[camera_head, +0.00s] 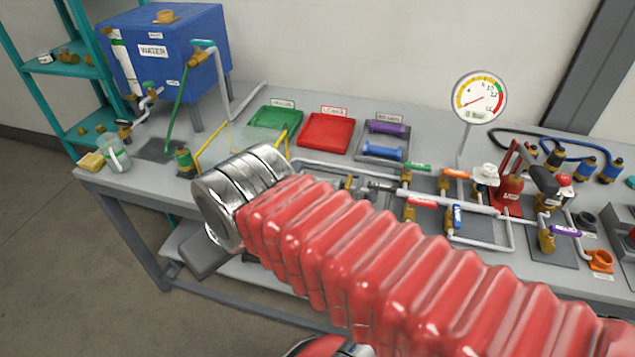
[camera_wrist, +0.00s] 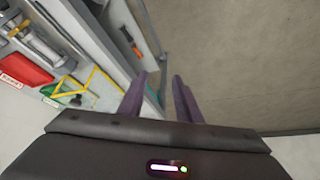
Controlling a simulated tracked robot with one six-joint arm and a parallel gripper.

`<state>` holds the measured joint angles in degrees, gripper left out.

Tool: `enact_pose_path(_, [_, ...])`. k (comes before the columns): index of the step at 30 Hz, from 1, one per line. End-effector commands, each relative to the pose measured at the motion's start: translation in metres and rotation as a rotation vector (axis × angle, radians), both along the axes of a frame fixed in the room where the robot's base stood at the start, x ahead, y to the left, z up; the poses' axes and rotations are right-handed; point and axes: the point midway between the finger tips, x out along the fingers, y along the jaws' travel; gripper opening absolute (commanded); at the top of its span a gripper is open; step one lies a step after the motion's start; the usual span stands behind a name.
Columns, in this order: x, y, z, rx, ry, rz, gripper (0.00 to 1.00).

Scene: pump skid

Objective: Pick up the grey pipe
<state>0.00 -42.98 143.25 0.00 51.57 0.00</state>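I cannot single out a loose grey pipe for certain. Fixed grey pipework (camera_head: 345,171) runs across the bench skid in the head view. A pale grey tubular piece (camera_wrist: 38,47) shows at the upper left of the wrist view, but I cannot tell if it is loose. My gripper (camera_wrist: 162,95) has dark purple fingers spread apart with nothing seen between them. It points past the bench edge toward the floor, apart from the pipework. In the head view my silver wrist and red arm hide the gripper and part of the bench.
A red tray (camera_head: 326,133), a green tray (camera_head: 273,120) and a grey tray with purple (camera_head: 388,129) and blue (camera_head: 382,151) pieces stand at the back. A yellow frame (camera_head: 212,147) stands near my wrist. A blue water tank (camera_head: 172,50) stands left. Open floor (camera_head: 60,230) lies in front.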

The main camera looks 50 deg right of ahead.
Motion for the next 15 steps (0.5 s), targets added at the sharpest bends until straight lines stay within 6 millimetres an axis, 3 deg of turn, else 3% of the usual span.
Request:
enact_pose_path(8, [0.007,-0.006,0.002,0.033,0.011,-0.071,0.35])
enact_pose_path(15, [0.034,-0.043,0.005,0.187,0.055,-0.396,0.35])
